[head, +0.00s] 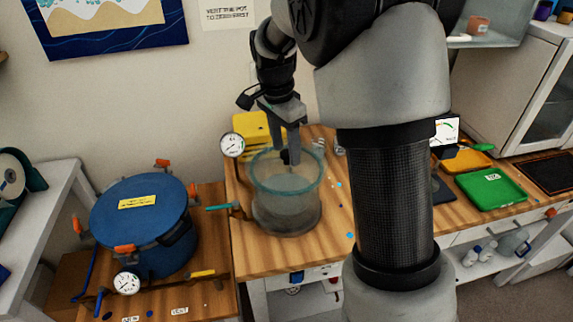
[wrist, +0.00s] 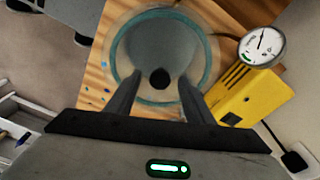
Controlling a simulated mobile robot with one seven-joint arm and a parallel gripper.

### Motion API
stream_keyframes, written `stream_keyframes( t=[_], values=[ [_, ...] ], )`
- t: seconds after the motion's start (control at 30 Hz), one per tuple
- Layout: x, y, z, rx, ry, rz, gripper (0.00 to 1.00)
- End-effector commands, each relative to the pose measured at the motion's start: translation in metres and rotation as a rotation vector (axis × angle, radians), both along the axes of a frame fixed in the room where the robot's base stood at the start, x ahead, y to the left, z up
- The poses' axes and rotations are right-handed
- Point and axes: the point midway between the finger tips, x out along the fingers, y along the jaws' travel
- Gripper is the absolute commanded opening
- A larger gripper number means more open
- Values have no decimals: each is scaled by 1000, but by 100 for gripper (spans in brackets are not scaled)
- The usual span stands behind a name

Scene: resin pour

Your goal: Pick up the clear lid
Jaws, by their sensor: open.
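The clear lid (head: 268,171) is a see-through disc with a teal rim. It lies on top of a clear round chamber (head: 287,212) on the wooden bench. The lid also shows in the wrist view (wrist: 136,49), with a round black knob (wrist: 160,78) at its middle. My gripper (head: 289,153) points down over the lid. In the wrist view, my gripper (wrist: 158,84) is open, with one finger on each side of the knob. Whether the fingers touch the knob cannot be told.
A dial gauge (head: 232,145) and a yellow pump (head: 252,127) stand close beside the chamber. A blue pot (head: 140,215) with orange clamps stands at the left. Green (head: 490,189) and orange (head: 466,161) trays lie at the right. My arm hides part of the bench.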

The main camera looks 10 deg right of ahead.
Motion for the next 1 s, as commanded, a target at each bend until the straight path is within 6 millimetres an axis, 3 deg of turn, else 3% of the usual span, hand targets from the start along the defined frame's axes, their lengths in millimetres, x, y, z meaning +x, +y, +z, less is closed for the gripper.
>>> stream_keyframes(
  t=[0.07,0.33,0.77,1.0],
  values=[
    [0,0,0,0,0,0,46],
    [0,0,1,0,0,0,1],
    [1,0,3,0,-3,-1,0],
    [2,0,38,1,-7,-1,0]
  ],
)
